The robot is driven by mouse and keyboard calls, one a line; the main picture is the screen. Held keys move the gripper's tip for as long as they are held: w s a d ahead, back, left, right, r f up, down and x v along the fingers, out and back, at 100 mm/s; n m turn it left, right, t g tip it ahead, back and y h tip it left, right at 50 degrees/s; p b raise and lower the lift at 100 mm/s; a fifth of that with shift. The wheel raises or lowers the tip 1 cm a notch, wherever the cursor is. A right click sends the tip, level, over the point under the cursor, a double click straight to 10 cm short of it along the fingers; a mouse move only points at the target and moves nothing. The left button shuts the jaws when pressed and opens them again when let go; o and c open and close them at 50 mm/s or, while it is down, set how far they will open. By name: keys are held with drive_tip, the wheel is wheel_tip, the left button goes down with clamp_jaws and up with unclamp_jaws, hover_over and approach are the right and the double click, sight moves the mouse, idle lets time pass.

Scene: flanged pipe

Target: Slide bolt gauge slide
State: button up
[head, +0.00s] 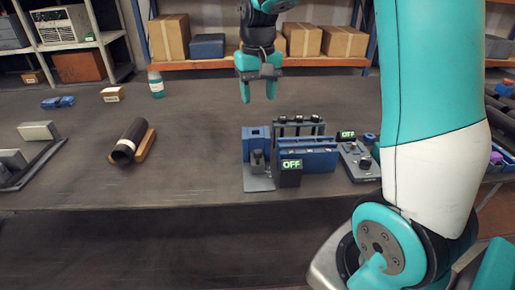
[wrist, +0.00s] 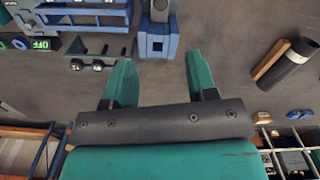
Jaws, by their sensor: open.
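A blue fixture stands at the table's front edge in the head view. Its left part is a blue block (head: 257,137) with a grey piece (head: 258,160) on its front, perhaps the gauge slide; I cannot be sure. To its right is a blue trough (head: 310,158) with a dark rack of several bolt-like pegs (head: 298,122) behind it. My gripper (head: 258,97) is open and empty, pointing down above and behind the fixture. In the wrist view the blue block (wrist: 158,44) lies ahead, between the lines of the two open teal fingers (wrist: 160,72); nothing is between them.
A dark box reading OFF (head: 291,172) fronts the fixture; a grey knob console (head: 358,160) stands right of it. A black pipe (head: 130,140) lies on a wooden cradle at left. A bottle (head: 156,84) stands farther back. Table between pipe and fixture is clear.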

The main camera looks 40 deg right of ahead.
sight(258, 151)
wheel_tip(258, 151, down, 17)
drive_tip(key=shift+a+r+p, duration=0.1)
drive_tip(key=shift+p, duration=0.25)
